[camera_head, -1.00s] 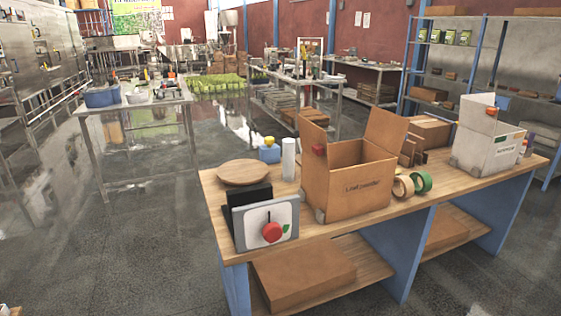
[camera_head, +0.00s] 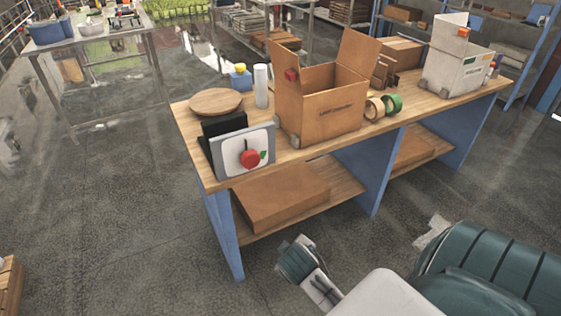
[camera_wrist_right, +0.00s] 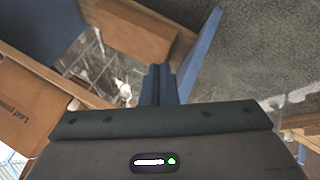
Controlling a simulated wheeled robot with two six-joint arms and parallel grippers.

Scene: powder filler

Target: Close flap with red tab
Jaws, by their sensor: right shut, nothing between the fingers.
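An open cardboard box (camera_head: 325,113) stands on the wooden table, with printed lettering on its front. Another flap (camera_head: 357,58) also stands up at the back right. The box front also shows at the left of the right wrist view (camera_wrist_right: 28,105). My right gripper (camera_wrist_right: 159,72) is shut and empty, apart from the box. In the head view my right arm comes in at the bottom right, in front of the table and lower than its top. My left gripper is out of view.
Tape rolls (camera_head: 383,106) and a white box (camera_head: 459,66) are to the right. A lower-shelf carton (camera_head: 265,193) lies below.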

